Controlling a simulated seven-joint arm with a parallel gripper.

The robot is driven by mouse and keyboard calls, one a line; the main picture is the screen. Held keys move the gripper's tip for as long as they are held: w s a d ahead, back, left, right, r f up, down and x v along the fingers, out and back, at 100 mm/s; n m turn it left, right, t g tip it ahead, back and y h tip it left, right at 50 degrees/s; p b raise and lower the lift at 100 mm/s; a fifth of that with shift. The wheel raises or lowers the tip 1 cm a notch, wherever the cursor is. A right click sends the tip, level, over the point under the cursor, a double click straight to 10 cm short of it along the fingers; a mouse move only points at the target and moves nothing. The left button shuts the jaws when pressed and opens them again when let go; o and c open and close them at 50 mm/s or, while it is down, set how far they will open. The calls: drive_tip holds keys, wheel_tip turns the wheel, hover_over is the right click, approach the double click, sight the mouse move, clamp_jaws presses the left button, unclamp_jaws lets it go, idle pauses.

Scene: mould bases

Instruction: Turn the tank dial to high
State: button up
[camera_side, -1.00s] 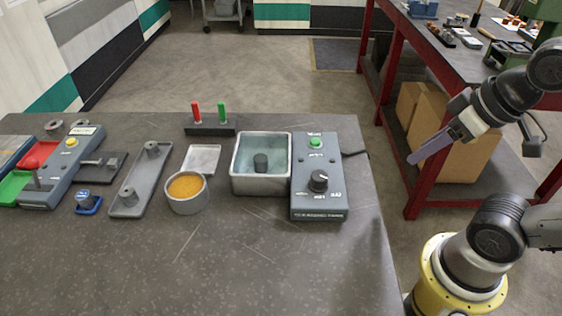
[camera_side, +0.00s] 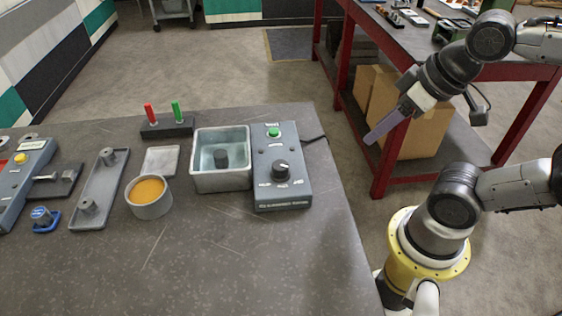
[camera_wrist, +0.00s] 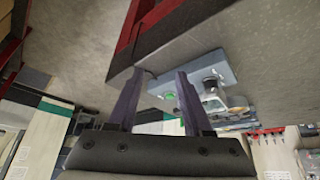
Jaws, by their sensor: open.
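The control box (camera_side: 282,195) is blue-grey and stands at the right end of the bench, against the metal tank (camera_side: 222,183). Its black dial (camera_side: 281,169) has printed labels around it, too small to read, and I cannot tell which one it points to. A green button (camera_side: 273,132) is behind the dial. My gripper (camera_side: 371,138) is raised to the right of the box, beyond the bench edge, apart from everything. In the wrist view its fingers (camera_wrist: 157,76) are spread and empty, with the dial (camera_wrist: 212,86) beyond and to their right.
An orange-filled round pot (camera_side: 149,196), a grey tray (camera_side: 98,190) and a stand with red and green handles (camera_side: 167,126) are left of the tank. A cable (camera_side: 315,139) runs behind the box. The bench front (camera_side: 240,260) is clear. A red-framed table (camera_side: 383,155) stands at right.

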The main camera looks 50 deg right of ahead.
drive_tip(key=shift+o, duration=1.4)
drive_tip(key=shift+s+n, duration=0.3)
drive_tip(key=shift+n, duration=0.8)
wheel_tip(320, 180, up, 8)
drive_tip(key=n+g, duration=0.6)
drive_tip(key=n, duration=1.4)
hover_over(281, 164)
wheel_tip(281, 164, down, 14)
drive_tip(key=shift+f, duration=0.1)
clamp_jaws()
